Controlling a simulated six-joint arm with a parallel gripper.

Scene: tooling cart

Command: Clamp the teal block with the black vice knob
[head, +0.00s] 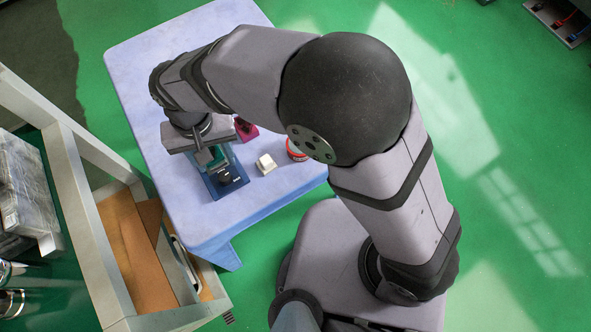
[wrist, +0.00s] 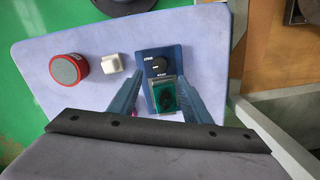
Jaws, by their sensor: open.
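The blue vice (head: 233,187) stands on the pale table, partly covered by my gripper in the head view. It also shows in the wrist view (wrist: 145,58). Its black knob (wrist: 159,66) sits at the end away from my wrist and also shows in the head view (head: 225,177). The teal block (wrist: 154,98) lies in the vice, with a dark patch in its middle; whether the jaws touch it I cannot tell. My gripper (wrist: 160,86) is open and empty, its two fingers apart on either side of the vice around the teal block. Finger height above the vice is unclear.
A white block (head: 266,163) and a red round can (head: 296,150) stand right of the vice in the head view. A magenta object (head: 245,127) is behind it, partly hidden. The pale table (head: 135,60) is otherwise largely clear. A framed cart (head: 66,160) stands at left.

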